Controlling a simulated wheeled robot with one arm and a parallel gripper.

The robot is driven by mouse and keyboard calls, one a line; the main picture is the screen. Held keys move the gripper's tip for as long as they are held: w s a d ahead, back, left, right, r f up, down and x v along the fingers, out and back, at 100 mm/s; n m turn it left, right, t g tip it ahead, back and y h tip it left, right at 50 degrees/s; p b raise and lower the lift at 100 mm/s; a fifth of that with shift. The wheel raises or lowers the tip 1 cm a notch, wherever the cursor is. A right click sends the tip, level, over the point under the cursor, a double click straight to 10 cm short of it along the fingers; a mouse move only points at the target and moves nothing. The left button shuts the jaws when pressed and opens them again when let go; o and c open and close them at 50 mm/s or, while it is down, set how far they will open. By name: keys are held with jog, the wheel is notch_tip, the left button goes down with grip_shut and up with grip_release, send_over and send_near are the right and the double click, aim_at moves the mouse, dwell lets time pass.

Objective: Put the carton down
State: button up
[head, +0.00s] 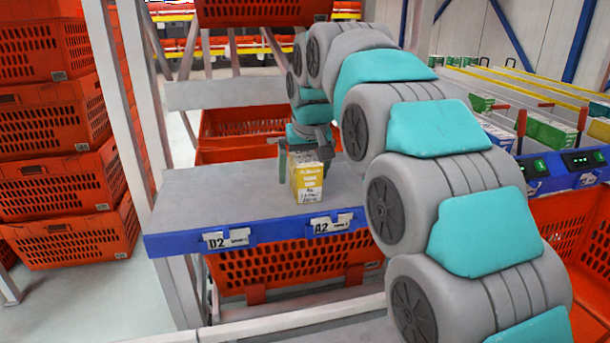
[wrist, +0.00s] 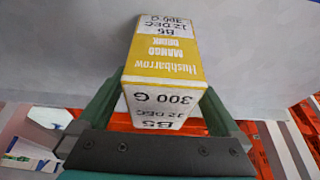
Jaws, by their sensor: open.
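A yellow and white carton (head: 307,183) stands upright on the grey shelf top (head: 215,197), near its blue front edge. In the wrist view the carton (wrist: 166,65) shows printed text, including "MANGO DRINK" and "300 G". My gripper (head: 303,170) is at the carton, with one finger on each side of it. In the wrist view the green fingers of my gripper (wrist: 160,105) flank the carton and are open. Whether either finger still touches the carton cannot be told.
The shelf's blue edge (head: 270,233) carries labels D2 and A2. Orange totes (head: 65,150) are stacked at the left, and another tote (head: 290,265) sits under the shelf. A rack with cartons (head: 545,135) stands at the right. The shelf top left of the carton is clear.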

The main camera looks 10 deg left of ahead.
grip_shut()
dwell(0.8)
